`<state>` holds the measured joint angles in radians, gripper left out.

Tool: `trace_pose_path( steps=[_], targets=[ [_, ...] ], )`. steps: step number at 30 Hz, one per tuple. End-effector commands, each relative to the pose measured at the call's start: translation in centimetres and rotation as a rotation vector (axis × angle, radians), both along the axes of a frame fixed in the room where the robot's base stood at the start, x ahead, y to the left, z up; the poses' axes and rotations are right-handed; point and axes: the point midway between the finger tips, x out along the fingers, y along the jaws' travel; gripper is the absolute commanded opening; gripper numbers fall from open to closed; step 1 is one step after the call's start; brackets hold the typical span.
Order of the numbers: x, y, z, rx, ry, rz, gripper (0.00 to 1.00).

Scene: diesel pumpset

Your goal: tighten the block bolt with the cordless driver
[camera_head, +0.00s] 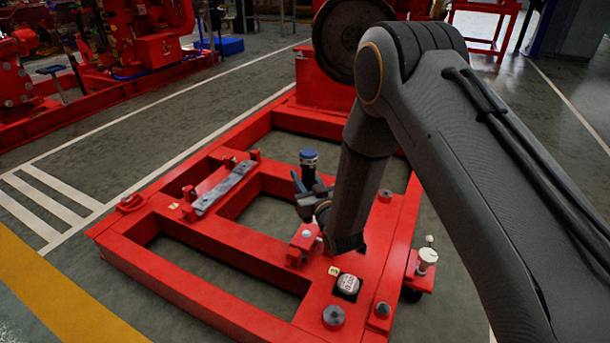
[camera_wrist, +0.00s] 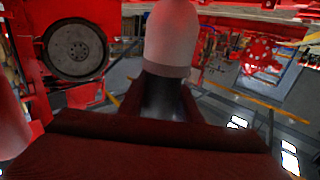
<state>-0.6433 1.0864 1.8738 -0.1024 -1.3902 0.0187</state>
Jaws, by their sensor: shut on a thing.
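My gripper (camera_head: 313,202) is at the end of my arm, low over the red skid frame (camera_head: 150,262). It is shut on a dark tool with a blue-and-white top (camera_head: 309,157), which I take to be the cordless driver. The tool stands up from the jaws; its lower end and the jaw contact are hidden. In the wrist view a pale, rounded cylinder with a dark neck (camera_wrist: 166,95) rises at the centre; I cannot tell which part it is. A small red block (camera_head: 300,245) sits on the frame just below my gripper. I cannot make out the block bolt.
A grey bar (camera_head: 225,187) lies across the frame to the left. A white-topped round fitting (camera_head: 347,285) and a grey cone-shaped mount (camera_head: 333,316) stand at the front. A large dark wheel (camera_head: 345,35) stands behind my arm. Open floor lies left of the frame.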

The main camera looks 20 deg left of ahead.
Motion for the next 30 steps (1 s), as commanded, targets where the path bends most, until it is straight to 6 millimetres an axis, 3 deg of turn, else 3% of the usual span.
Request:
trace_pose_path(
  steps=[10,24,30],
  targets=[
    [-0.4,0.1,0.2,0.001,-0.001,0.004,0.0],
    [-0.1,-0.1,-3.8,0.002,-0.002,0.0,0.0],
    [-0.1,-0.1,-4.5,0.002,-0.002,0.0,0.0]
  ],
)
